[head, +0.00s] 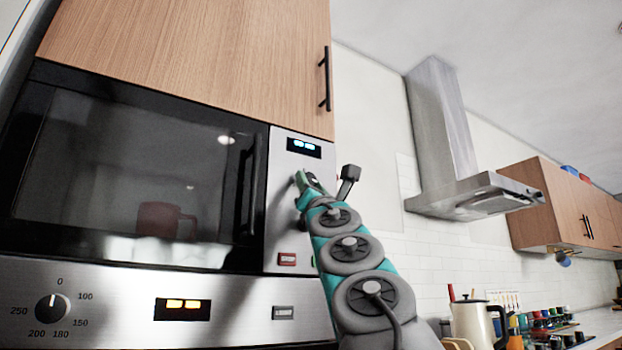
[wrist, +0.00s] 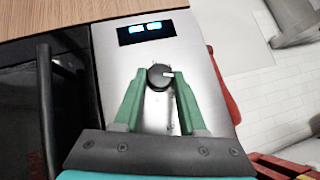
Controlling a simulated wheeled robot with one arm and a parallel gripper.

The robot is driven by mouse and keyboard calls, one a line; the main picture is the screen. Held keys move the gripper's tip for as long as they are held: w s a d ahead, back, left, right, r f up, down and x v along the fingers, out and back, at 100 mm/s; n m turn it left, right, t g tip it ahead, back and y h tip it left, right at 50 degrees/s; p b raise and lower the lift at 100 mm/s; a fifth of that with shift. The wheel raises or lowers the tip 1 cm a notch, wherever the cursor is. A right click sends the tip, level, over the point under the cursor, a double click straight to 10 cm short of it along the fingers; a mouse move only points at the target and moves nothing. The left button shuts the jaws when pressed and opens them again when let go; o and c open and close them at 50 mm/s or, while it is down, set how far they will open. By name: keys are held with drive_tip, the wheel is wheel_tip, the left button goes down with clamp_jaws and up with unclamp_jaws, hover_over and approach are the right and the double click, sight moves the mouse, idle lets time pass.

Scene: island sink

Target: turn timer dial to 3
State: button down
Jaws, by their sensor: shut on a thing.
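The timer dial (wrist: 159,77) is a small round black knob on the microwave's silver control panel (wrist: 205,100), below a lit blue display (wrist: 146,32). In the head view my gripper (head: 306,183) reaches the panel from the lower right, below the display (head: 304,147), and mostly hides the dial.
A wooden cabinet (head: 200,60) is above; a range hood (head: 470,195) is at right.

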drive_tip(key=shift+s+a+r+m+g+h+p, duration=0.15)
drive_tip(key=shift+m+g+h+p, duration=0.35)
drive_tip(key=shift+m+h+p, duration=1)
drive_tip(key=shift+a+r+m+g+h+p, duration=0.1)
drive_tip(key=shift+m+g+h+p, duration=0.4)
drive_tip(key=shift+m+h, duration=1.9)
drive_tip(key=shift+s+a+r+m+g+h+p, duration=0.15)
drive_tip(key=shift+m+g+h+p, duration=0.65)
drive_tip(key=shift+m, duration=1.9)
drive_tip(key=shift+d+h, duration=0.15)
drive_tip(key=shift+h, duration=0.45)
drive_tip(key=shift+c, duration=2.3)
unclamp_jaws()
drive_tip(key=shift+w, duration=0.1)
drive_tip(key=shift+f, duration=0.1)
drive_tip(key=d+b+v, duration=0.1)
drive_tip(key=v, duration=0.6)
drive_tip(key=shift+s+a+f+b, duration=0.2)
drive_tip(key=shift+s+a+b, duration=0.15)
drive_tip(key=shift+a, duration=0.15)
